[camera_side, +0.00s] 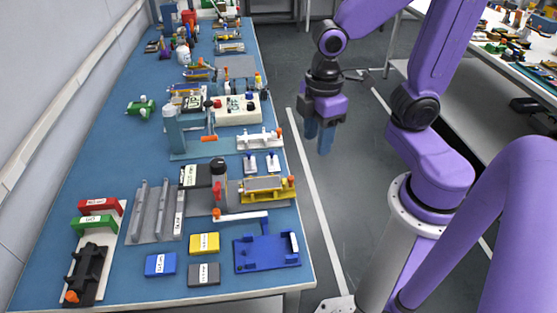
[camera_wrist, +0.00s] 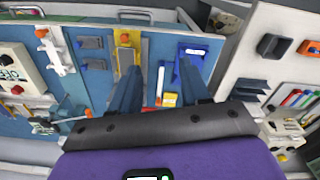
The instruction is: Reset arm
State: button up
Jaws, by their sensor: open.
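My gripper (camera_side: 319,135) is open and empty. In the side view it hangs to the right of the blue bench, above the gap over the floor, with its blue fingers pointing down. In the wrist view its two fingers (camera_wrist: 143,90) stand apart with nothing held between them. My purple arm reaches to it from the right side of the side view.
The blue bench (camera_side: 120,160) carries a blue fixture (camera_side: 267,252), a yellow fixture (camera_side: 268,189), a yellow block (camera_side: 204,243), a blue block (camera_side: 161,264) and a grey block (camera_side: 204,273). A press-like stand (camera_side: 176,132) rises mid-bench. A second bench (camera_side: 480,95) stands at right.

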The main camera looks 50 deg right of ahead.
jog(key=s+r, duration=0.1)
jog(key=s, duration=0.7)
jog(key=shift+s+a, duration=0.15)
jog(key=shift+a, duration=0.15)
